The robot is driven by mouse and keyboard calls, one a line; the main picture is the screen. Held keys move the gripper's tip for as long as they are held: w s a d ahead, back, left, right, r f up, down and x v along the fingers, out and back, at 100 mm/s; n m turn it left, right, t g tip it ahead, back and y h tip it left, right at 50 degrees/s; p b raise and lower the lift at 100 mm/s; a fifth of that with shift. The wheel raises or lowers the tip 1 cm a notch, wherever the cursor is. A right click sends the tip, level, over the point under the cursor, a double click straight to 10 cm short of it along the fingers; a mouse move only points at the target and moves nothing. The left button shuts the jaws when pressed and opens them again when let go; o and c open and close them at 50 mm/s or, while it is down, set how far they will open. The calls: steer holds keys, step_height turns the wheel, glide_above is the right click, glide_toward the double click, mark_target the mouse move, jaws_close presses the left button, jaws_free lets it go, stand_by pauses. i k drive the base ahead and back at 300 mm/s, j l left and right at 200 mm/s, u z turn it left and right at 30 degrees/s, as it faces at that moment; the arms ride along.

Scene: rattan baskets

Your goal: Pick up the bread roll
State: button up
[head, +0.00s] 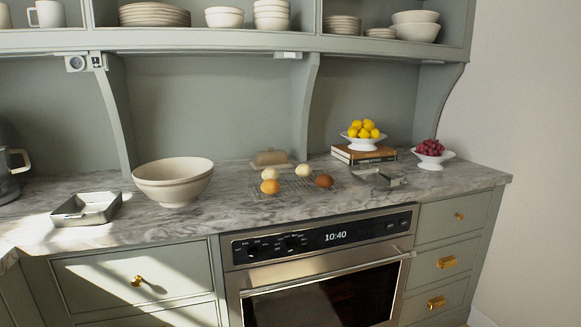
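Several small rounded items that look like bread rolls sit on a wire cooling rack (297,186) on the marble counter. One is golden (270,187) at the front left, one is brown (324,181) at the right, and two are pale, one at the left (269,174) and one at the back (302,170). They are too small to tell for sure which is the bread roll. My gripper is not in view.
A large cream bowl (173,180) stands left of the rack, and a metal tray (87,208) further left. Another metal pan (380,179) lies right of the rack. Behind are a covered butter dish (270,158), books (363,154) under lemons, and a grape bowl (433,160).

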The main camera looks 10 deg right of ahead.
mark_target(304, 169)
steer(key=i+l+u, duration=0.15)
steer(key=i, duration=0.65)
steer(key=i+l+u, duration=0.1)
steer(key=i, duration=0.7)
